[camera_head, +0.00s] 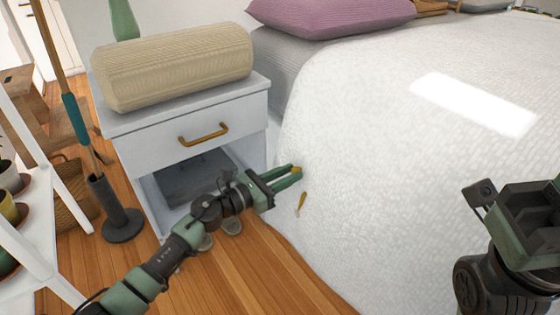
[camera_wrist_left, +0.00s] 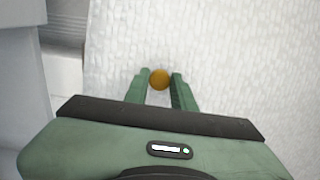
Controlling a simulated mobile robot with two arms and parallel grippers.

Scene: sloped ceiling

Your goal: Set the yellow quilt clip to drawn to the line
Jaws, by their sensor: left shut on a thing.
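The yellow quilt clip (camera_head: 297,169) is a small ochre knob at the side of the white quilt (camera_head: 390,160). My left gripper (camera_head: 296,173) reaches in from the left and is shut on it at the fingertips. In the left wrist view the clip (camera_wrist_left: 159,79) shows as a round end between the two green fingers (camera_wrist_left: 160,84). A slim yellow strip (camera_head: 302,200) shows on the quilt just below the fingers; I cannot tell whether it joins the clip. No line can be made out clearly. A right-arm part (camera_head: 525,225) is at the lower right; its fingertips do not show.
A white nightstand (camera_head: 190,135) with a brass handle stands left of the bed, close to my left arm. A beige bolster (camera_head: 175,65) lies on it. A pole in a dark stand (camera_head: 115,215) and a plant shelf (camera_head: 35,210) stand farther left.

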